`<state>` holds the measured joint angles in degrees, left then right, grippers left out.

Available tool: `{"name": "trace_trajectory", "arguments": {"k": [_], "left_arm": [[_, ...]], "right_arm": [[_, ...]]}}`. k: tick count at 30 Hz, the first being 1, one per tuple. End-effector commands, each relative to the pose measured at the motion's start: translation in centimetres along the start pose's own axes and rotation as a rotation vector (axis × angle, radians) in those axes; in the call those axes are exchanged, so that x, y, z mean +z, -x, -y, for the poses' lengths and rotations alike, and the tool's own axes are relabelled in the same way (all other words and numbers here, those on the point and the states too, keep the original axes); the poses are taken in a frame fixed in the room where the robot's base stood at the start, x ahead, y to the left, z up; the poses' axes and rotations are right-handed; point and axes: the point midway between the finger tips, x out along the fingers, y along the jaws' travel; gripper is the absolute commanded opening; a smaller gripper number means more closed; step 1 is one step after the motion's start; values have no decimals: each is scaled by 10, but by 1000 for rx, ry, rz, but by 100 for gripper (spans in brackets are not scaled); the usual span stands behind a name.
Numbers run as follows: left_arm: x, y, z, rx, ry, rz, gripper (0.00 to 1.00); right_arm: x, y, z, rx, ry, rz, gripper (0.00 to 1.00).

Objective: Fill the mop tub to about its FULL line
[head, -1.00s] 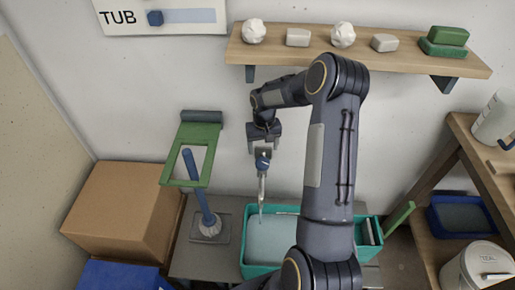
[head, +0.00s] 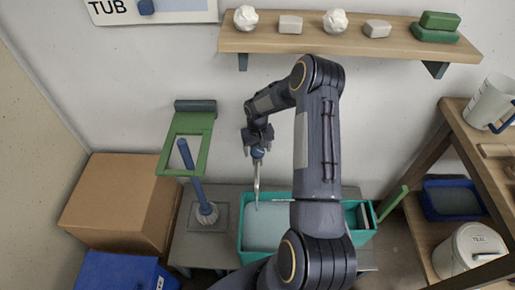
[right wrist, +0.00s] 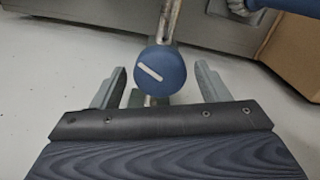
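The teal mop tub (head: 241,243) stands on a low grey bench, with pale grey-blue liquid (head: 268,228) in its larger left part. My right arm hides part of the tub, and I cannot make out a FULL line. A tap with a round blue knob (head: 257,152) and a thin metal spout (head: 257,182) stands over the liquid; I cannot tell whether water runs. My right gripper (head: 258,147) is at the knob. In the right wrist view the blue knob (right wrist: 161,72) with a white bar shows between the parted fingers (right wrist: 162,88), with gaps on both sides. My left gripper is out of view.
A wooden shelf (head: 350,42) is above. A rack with a white lidded bucket (head: 470,250) and pitcher (head: 492,103) stands right.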

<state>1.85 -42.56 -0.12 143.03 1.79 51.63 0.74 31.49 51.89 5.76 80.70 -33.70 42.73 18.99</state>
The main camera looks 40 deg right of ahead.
Motion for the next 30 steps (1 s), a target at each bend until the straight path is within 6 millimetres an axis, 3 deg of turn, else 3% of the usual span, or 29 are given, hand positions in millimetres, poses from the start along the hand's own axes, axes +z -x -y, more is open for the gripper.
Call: {"name": "trace_trajectory", "arguments": {"k": [1, 9, 18, 30], "left_arm": [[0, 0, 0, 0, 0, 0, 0], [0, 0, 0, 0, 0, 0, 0], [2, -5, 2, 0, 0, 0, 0], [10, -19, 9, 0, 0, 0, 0]], "right_arm": [[0, 0, 0, 0, 0, 0, 61], [0, 0, 0, 0, 0, 0, 27], [0, -1, 0, 0, 48, -1, 27], [0, -1, 0, 0, 302, -1, 27]]}}
